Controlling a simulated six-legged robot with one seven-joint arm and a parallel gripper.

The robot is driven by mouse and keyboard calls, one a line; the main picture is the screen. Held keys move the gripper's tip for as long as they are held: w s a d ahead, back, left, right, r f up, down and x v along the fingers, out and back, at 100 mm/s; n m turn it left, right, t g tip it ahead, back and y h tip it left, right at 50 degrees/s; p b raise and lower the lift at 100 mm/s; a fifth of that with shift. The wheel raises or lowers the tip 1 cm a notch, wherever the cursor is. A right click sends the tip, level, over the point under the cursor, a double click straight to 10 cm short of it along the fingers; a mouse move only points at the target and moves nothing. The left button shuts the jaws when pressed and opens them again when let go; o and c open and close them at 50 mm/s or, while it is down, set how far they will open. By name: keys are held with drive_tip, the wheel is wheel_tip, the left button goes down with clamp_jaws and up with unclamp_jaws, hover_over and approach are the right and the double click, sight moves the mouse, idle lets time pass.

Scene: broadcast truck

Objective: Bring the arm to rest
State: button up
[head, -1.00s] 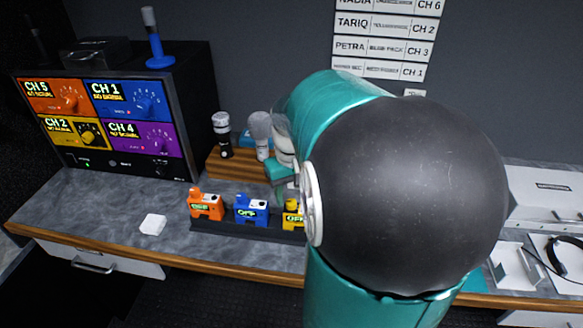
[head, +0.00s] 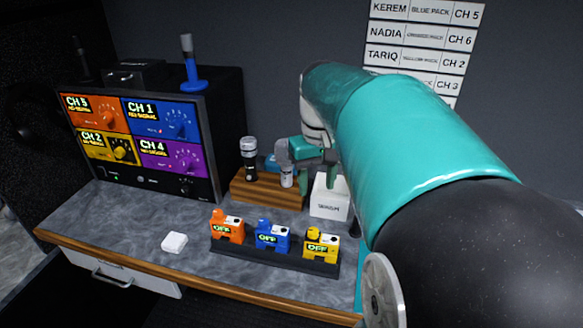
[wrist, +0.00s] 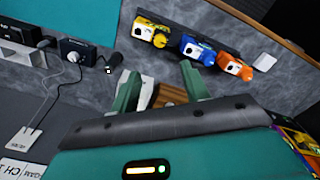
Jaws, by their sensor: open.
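My arm, teal with a dark joint, fills the right side of the head view. My gripper (head: 308,166) is at its far end, over the back of the counter by the wooden microphone stand (head: 265,194). In the wrist view my gripper (wrist: 160,84) shows two green fingers spread apart, with no object held between them. A black-and-silver microphone (head: 249,160) stands on the wooden stand left of the gripper.
Orange (head: 227,228), blue (head: 272,236) and yellow (head: 321,244) packs sit in a dark rack (head: 275,259) in front. A white box (head: 330,200) stands beside the wooden stand. A monitor (head: 140,140) is at left. A small white block (head: 174,242) lies on open counter.

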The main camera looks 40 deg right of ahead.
drive_tip(key=shift+a, duration=0.1)
drive_tip(key=s+a+f+n+t, duration=0.2)
drive_tip(key=a, duration=0.9)
drive_tip(key=s+a+f+n+t, duration=0.1)
drive_tip(key=s+a+t, duration=0.2)
drive_tip(key=a, duration=0.8)
drive_tip(key=shift+a+f+n+t, duration=0.2)
drive_tip(key=shift+f+n+t, duration=0.1)
drive_tip(key=shift+f+n, duration=0.1)
drive_tip(key=shift+s, duration=0.1)
drive_tip(key=shift+c, duration=0.3)
drive_tip(key=shift+c, duration=0.8)
drive_tip(key=shift+d, duration=0.15)
